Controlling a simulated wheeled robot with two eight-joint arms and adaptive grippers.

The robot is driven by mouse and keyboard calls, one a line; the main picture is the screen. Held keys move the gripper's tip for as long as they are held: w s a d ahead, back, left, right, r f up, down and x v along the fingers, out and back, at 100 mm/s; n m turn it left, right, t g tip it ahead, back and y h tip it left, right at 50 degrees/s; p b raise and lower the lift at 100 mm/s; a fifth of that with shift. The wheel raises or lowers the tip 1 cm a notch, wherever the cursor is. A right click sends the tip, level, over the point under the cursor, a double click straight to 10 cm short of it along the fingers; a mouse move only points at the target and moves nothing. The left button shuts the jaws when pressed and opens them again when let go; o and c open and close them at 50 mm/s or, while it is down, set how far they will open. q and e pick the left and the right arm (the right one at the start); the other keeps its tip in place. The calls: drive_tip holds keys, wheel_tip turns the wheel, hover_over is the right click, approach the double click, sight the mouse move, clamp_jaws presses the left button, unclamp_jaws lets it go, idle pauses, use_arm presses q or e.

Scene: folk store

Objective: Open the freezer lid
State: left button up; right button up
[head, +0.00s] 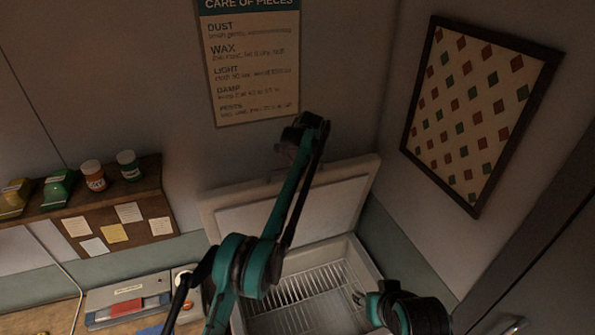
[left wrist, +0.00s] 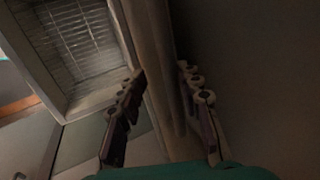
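The freezer (head: 368,268) stands in the corner with its pale lid (head: 345,200) raised and tilted back toward the wall. A wire basket (head: 310,292) shows inside it. My left arm crosses in front of the lid. My left gripper (head: 288,152) is at the lid's upper edge. In the left wrist view, the left gripper's fingers (left wrist: 163,75) are spread apart, with the lid's edge (left wrist: 150,35) between or just beyond them; contact is unclear. The freezer's inside (left wrist: 78,45) shows at upper left there. My right gripper (head: 368,300) is low at the freezer's right side, its fingers too unclear to read.
A wooden shelf (head: 150,205) with jars and pinned notes is on the left wall. A counter below holds a grey box (head: 112,300). A poster (head: 250,65) and a framed diamond pattern (head: 470,110) hang on the walls. A dark cabinet (head: 545,270) is at right.

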use_arm(q)
drive_tip(key=v, duration=1.1)
drive_tip(key=shift+r, duration=0.15)
drive_tip(key=s+a+f+n+t+h+b, duration=0.1)
drive_tip(key=s+a+f+n+b, duration=0.4)
drive_tip(key=s+a+b, duration=0.4)
drive_tip(key=s+a+f+n+b, duration=0.2)
drive_tip(key=s+a+f+b, duration=0.4)
drive_tip(key=s+f+b, duration=0.4)
drive_tip(key=s+a+f+n+b, duration=0.3)
drive_tip(key=s+f+b, duration=0.5)
drive_tip(key=s+f, duration=0.4)
drive_tip(key=s+a+f+n+t+b, duration=0.1)
drive_tip(key=s+a+f+n+b, duration=0.3)
drive_tip(key=s+f+b, duration=0.5)
drive_tip(key=s+f, duration=0.3)
drive_tip(key=f, duration=0.6)
drive_tip(key=shift+s+t, duration=0.25)
drive_tip(key=shift+t, duration=0.05)
